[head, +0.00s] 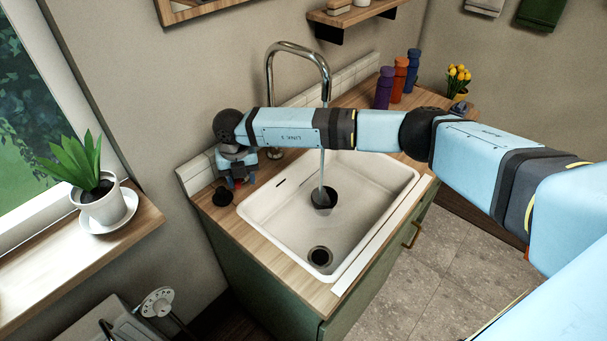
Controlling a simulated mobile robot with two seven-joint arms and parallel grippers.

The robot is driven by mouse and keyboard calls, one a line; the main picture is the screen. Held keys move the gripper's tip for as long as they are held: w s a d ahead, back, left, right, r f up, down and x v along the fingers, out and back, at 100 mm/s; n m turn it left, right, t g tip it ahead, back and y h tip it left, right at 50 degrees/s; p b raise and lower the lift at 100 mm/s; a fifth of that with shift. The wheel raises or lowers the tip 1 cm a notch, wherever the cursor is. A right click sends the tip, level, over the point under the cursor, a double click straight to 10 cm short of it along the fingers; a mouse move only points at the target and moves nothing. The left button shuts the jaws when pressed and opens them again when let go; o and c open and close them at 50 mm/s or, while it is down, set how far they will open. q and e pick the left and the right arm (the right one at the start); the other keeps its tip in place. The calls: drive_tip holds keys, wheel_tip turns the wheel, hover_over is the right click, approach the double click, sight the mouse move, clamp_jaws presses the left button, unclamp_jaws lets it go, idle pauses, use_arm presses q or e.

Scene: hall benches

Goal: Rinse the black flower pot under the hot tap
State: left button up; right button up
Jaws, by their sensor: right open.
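The black flower pot (323,201) sits in the white sink basin (280,232), toward its back. A stream of water (321,172) runs down from the curved metal tap (297,48) to the pot. My right arm reaches across the back of the sink, hiding part of the tap and stream. My right gripper (236,182) points down, open, at the counter's back left corner, left of the tap. A small red part shows at its fingers; I cannot tell if it belongs to a tap handle. My left gripper is out of view.
A dark round item (222,197) lies on the wooden counter beside the gripper. Purple (384,88), orange (399,80) and blue (412,70) bottles and yellow flowers (458,78) stand at the back right. A potted plant (101,200) is on the left sill.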

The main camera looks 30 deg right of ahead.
idle(0.5)
drive_tip(key=shift+d+f+n+b, duration=0.15)
drive_tip(key=shift+d+n+b, duration=0.5)
drive_tip(key=shift+n, duration=0.45)
drive_tip(key=shift+d+n, duration=0.4)
drive_tip(key=shift+n, duration=0.2)
drive_tip(key=shift+s+d+n, duration=0.1)
drive_tip(key=shift+d+n, duration=0.2)
drive_tip(key=shift+n, duration=0.4)
drive_tip(key=shift+b, duration=0.3)
